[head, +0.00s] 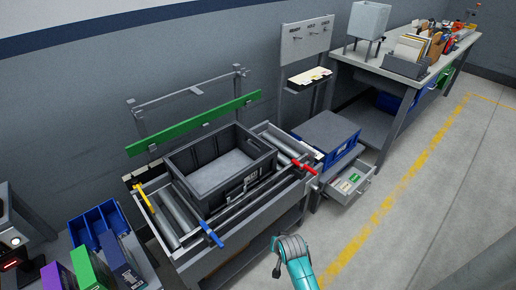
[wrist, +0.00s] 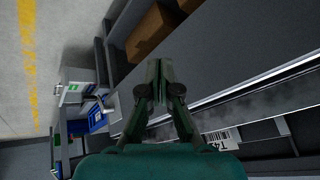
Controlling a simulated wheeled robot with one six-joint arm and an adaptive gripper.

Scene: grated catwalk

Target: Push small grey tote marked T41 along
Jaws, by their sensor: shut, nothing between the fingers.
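The dark grey tote (head: 262,171) sits upright on the roller conveyor (head: 165,222), open at the top with a lighter grey inside. A white label on its near wall is too small to read in the head view. In the wrist view, a white label (wrist: 224,139) beginning "T4" shows at lower right, partly hidden behind my gripper. My gripper (wrist: 160,62) is shut and empty, its fingers together beside the conveyor's side. I cannot tell whether it touches the tote. In the head view only part of my teal arm shows, at the bottom; the fingertips are not visible there.
A red lever (head: 304,168) and a blue lever (head: 212,235) stick out from the conveyor's near side. An open drawer (head: 350,185) stands to the right. Brown boxes (wrist: 150,32) show in the wrist view. Clear floor (head: 410,215) lies at right, with a yellow line.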

